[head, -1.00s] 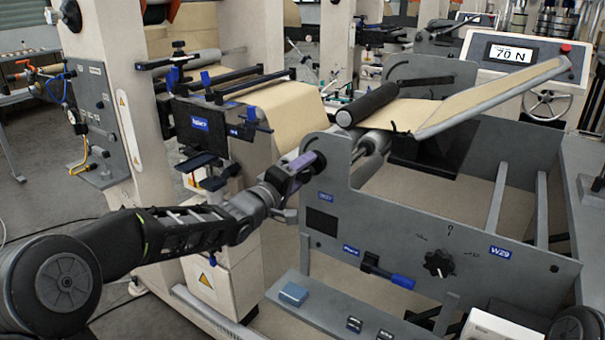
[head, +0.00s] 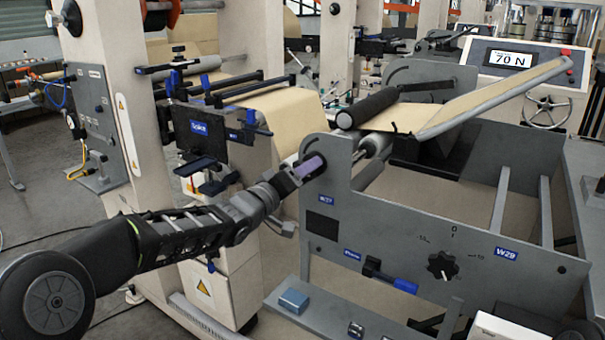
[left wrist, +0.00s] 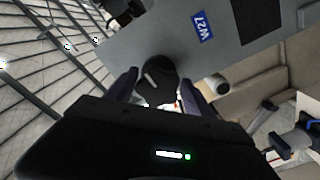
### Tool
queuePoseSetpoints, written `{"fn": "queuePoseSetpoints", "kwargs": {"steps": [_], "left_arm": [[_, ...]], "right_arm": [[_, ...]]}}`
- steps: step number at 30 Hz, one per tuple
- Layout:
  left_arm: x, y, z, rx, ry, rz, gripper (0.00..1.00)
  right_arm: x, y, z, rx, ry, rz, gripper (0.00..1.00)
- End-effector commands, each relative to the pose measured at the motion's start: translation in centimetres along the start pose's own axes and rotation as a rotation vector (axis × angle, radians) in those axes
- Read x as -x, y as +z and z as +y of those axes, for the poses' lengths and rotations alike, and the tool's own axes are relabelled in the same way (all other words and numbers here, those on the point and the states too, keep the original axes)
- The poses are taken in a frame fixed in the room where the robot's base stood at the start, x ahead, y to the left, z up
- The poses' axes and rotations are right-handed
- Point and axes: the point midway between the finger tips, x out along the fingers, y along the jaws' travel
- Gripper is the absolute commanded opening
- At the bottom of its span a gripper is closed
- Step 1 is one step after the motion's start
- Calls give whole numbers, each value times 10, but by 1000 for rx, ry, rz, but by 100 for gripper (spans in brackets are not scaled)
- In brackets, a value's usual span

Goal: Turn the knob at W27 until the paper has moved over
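The W27 label (head: 326,198) is on the grey side plate below my left gripper (head: 318,164); it also shows in the left wrist view (left wrist: 201,25). The dark round knob (left wrist: 157,80) with a pale pointer line lies between my left gripper's fingers (left wrist: 158,80) in the left wrist view. The fingers are spread around the knob; firm contact is not visible. In the head view the gripper mostly hides the knob. Brown paper (head: 285,110) hangs over the unit at the left, and more paper (head: 400,117) runs by the black roller (head: 367,107). My right gripper is out of view.
A second knob (head: 442,265) sits near the W29 label (head: 506,253). A blue-handled lever (head: 390,277) is on the same plate. A blue box (head: 293,300) rests on the lower ledge. The display (head: 512,58) reads 70 N.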

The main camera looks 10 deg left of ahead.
Motion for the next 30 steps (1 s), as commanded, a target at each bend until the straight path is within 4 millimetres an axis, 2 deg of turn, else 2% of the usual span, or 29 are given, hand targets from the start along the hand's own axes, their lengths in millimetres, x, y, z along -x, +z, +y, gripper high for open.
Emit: {"fn": "queuePoseSetpoints", "kwargs": {"steps": [5, 14, 17, 30], "left_arm": [[0, -1, 1, 0, 2, 2, 75], [2, -2, 1, 0, 3, 3, 75], [10, -2, 2, 0, 3, 3, 75], [63, -3, 2, 1, 2, 4, 75]], "right_arm": [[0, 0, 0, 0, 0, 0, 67], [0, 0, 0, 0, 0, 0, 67], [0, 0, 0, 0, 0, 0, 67], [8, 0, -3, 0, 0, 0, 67]]}}
